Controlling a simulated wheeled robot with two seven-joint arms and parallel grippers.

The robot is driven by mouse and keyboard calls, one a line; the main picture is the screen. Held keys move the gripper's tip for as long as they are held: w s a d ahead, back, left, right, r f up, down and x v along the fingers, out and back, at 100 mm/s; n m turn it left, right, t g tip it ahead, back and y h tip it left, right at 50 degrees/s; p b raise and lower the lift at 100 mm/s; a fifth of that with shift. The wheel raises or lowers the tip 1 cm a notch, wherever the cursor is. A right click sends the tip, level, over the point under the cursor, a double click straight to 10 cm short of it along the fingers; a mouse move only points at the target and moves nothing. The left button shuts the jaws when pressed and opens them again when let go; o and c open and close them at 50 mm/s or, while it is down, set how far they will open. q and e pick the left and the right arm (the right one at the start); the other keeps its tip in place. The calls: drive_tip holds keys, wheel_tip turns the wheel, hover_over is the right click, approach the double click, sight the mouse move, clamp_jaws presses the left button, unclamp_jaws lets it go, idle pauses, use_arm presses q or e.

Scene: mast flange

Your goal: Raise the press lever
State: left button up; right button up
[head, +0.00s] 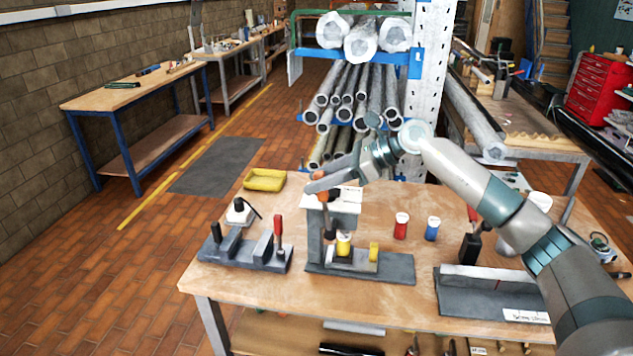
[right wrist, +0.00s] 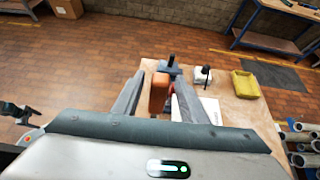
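The press stands near the middle of the bench, with a grey base (head: 395,270), an upright column and a white-topped head (head: 345,200). A yellow piece (head: 344,244) sits under its dark ram. An orange lever grip shows in the right wrist view (right wrist: 160,92), between my right gripper's fingers (right wrist: 158,98). The fingers are apart, with a gap visible on the grip's left side; contact on its right side is unclear. In the head view my right gripper (head: 320,182) is at the press head, partly hiding the lever. My left gripper is out of view.
A grey fixture with a red-handled tool (head: 278,230) stands left of the press. A yellow tray (head: 264,180) lies behind it. A pipe rack (head: 352,90) stands behind the bench.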

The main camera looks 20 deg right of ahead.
drive_tip(key=b+v, duration=0.6)
drive_tip(key=v, duration=1)
drive_tip(key=shift+r, duration=0.2)
drive_tip(key=shift+d, duration=0.1)
